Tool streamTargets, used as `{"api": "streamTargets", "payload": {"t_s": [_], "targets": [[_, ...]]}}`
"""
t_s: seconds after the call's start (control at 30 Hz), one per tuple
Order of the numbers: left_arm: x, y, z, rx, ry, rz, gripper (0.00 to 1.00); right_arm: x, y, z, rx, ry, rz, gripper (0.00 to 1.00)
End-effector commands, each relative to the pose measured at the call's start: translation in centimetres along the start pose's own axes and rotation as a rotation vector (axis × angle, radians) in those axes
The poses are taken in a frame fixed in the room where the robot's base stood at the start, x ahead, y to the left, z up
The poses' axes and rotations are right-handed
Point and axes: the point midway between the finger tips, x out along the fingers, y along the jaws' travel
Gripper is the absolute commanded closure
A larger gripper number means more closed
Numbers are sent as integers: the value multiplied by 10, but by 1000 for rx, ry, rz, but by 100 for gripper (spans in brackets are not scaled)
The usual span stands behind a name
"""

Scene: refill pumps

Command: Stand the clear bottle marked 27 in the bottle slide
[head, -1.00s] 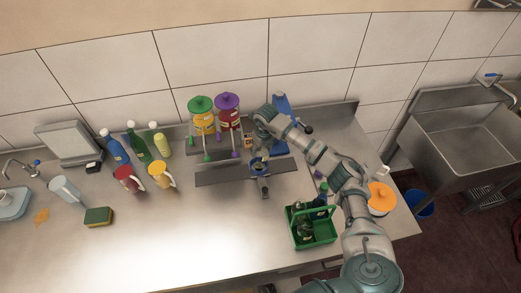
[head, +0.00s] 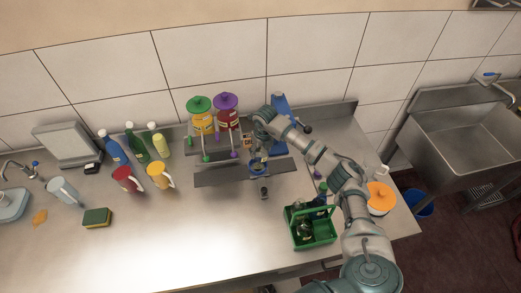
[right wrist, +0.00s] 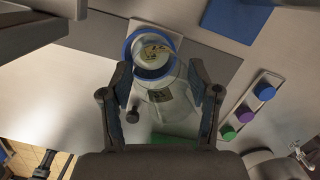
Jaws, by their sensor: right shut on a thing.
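My right gripper (head: 258,163) reaches down at the front of the pump stand. In the right wrist view its two fingers (right wrist: 160,105) are shut on a clear bottle (right wrist: 175,112) with a dark label; the number on it is too small to read surely. A blue ring (right wrist: 129,50), apparently part of the bottle slide, lies at the bottle's far end, with a yellow marking inside it. I cannot tell whether the bottle stands fully inside the ring. A dark knob (head: 264,190) sits just in front. The left gripper is not in view.
The green-lidded (head: 201,118) and purple-lidded (head: 226,112) pumps stand left of the arm. A green caddy (head: 318,240) with bottles is at front right. Red (head: 124,180) and yellow (head: 158,179) pitchers stand left. The front middle counter is clear.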

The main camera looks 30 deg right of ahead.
Motion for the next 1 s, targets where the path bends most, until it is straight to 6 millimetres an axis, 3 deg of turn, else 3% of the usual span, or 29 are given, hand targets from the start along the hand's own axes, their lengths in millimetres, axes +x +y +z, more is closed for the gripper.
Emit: {"api": "streamTargets", "payload": {"t_s": [0.2, 0.23, 0.33, 0.73, 1.0], "targets": [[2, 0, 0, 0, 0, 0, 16, 3, 0, 0, 1, -1, 0, 100], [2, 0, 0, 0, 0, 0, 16, 4, 0, 0, 1, -1, 0, 36], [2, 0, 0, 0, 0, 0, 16, 3, 0, 0, 0, -1, 0, 11], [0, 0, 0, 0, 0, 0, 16, 0, 0, 0, 0, 0, 0, 9], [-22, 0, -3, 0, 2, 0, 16, -33, -1, 5, 1, -1, -1, 9]]}}
